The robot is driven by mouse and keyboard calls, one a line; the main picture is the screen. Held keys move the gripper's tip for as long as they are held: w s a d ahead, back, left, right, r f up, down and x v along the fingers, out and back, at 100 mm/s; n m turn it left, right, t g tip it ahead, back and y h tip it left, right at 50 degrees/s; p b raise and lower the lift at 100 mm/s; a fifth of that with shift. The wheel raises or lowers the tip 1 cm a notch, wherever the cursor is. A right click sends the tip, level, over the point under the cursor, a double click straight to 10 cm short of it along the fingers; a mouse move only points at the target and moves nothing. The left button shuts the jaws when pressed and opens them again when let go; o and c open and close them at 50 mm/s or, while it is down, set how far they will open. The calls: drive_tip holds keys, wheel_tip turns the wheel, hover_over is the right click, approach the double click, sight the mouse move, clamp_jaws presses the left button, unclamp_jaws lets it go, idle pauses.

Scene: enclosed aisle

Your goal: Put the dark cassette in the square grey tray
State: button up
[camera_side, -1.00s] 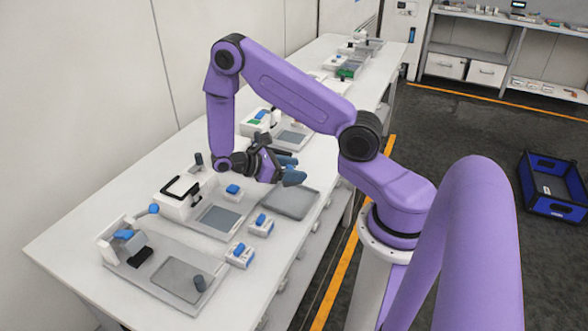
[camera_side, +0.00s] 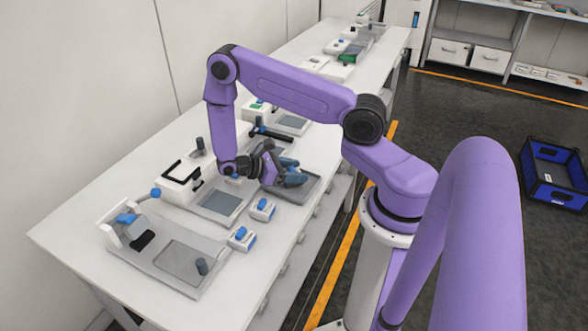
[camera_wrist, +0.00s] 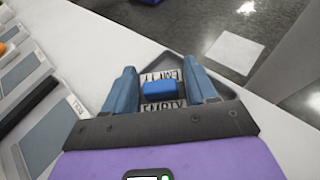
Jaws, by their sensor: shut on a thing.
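My gripper (camera_side: 291,171) is shut on a small piece, held over the square grey tray (camera_side: 309,189). In the wrist view my gripper (camera_wrist: 160,77) has a finger on each side of the held piece (camera_wrist: 159,91). It has a blue block on top and white lettered labels, one reading "EMPTY". Its underside is hidden, and I cannot tell its body colour or whether it touches the tray. The dark tray shows just beyond the fingers in the wrist view (camera_wrist: 172,62). No other piece is clearly a dark cassette.
Two white pieces with blue tops (camera_side: 263,209) (camera_side: 241,239) stand left of the tray. A white box with a black handle (camera_side: 178,188) is behind them. A blue crate (camera_side: 555,170) is on the floor.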

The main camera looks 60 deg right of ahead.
drive_tip(key=shift+f, duration=0.55)
idle(0.4)
drive_tip(key=o, duration=1.2)
drive_tip(key=v, duration=1.7)
drive_tip(key=s+a+r+t, duration=0.1)
drive_tip(key=a+r+t, duration=0.2)
drive_tip(key=a+r, duration=0.15)
drive_tip(key=s+a+r+n+t+y, duration=0.1)
drive_tip(key=s+r+t+y, duration=0.1)
drive_tip(key=s, duration=0.6)
drive_tip(key=s+a+r+n+t+y, duration=0.1)
drive_tip(key=s+r+y, duration=0.3)
drive_tip(key=s, duration=0.4)
drive_tip(key=s+a+r+n+t+y, duration=0.1)
drive_tip(key=s+a+r+t+y, duration=0.1)
drive_tip(key=s+r, duration=0.3)
drive_tip(key=shift+s+a+r+n+t+y, duration=0.1)
drive_tip(key=shift+s+a+n+t+y, duration=0.1)
drive_tip(key=shift+s+t+y, duration=0.4)
drive_tip(key=shift+s+a+r+n+t+y, duration=0.1)
drive_tip(key=shift+s+a+t+y, duration=0.15)
drive_tip(key=shift+s, duration=0.6)
